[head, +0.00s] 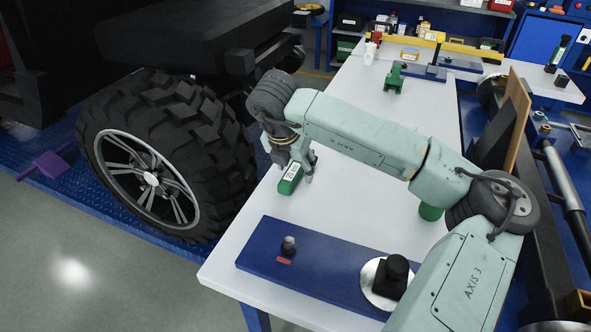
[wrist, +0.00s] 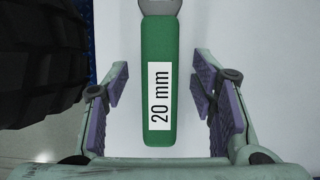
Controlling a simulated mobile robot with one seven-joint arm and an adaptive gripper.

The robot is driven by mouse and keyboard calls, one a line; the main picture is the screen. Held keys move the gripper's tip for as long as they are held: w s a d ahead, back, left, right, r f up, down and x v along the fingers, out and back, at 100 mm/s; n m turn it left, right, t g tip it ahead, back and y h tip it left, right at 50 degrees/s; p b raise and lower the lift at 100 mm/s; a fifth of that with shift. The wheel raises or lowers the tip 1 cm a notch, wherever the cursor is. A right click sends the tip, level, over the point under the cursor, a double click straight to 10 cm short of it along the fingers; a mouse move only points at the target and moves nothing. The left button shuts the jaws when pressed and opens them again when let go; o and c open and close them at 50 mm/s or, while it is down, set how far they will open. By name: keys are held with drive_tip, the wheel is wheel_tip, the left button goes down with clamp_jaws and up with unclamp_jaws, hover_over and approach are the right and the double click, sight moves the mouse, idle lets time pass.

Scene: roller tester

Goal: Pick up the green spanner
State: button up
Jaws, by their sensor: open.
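The green spanner (head: 291,178) lies on the white table near its left edge, below my gripper in the head view. In the wrist view its green handle (wrist: 158,60) carries a white "20 mm" label and points lengthwise up the picture. A grey end starts at the top edge and is cut off there. My gripper (wrist: 160,95) is open, with one purple-padded finger on each side of the handle and white gaps between. The fingers do not touch it. In the head view my gripper (head: 294,172) partly hides the spanner.
A large black tyre (head: 165,150) stands close to the table's left edge. A blue plate (head: 310,262) with a small dark knob lies on the near table (head: 225,270). A green clamp-like object (head: 394,78) stands farther back. A green round object (head: 430,212) shows beside my arm.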

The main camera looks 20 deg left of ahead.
drive_tip(key=shift+f+b, duration=0.2)
drive_tip(key=shift+b, duration=0.35)
drive_tip(key=shift+c, duration=0.4)
drive_tip(key=shift+s, duration=0.1)
clamp_jaws()
idle(0.6)
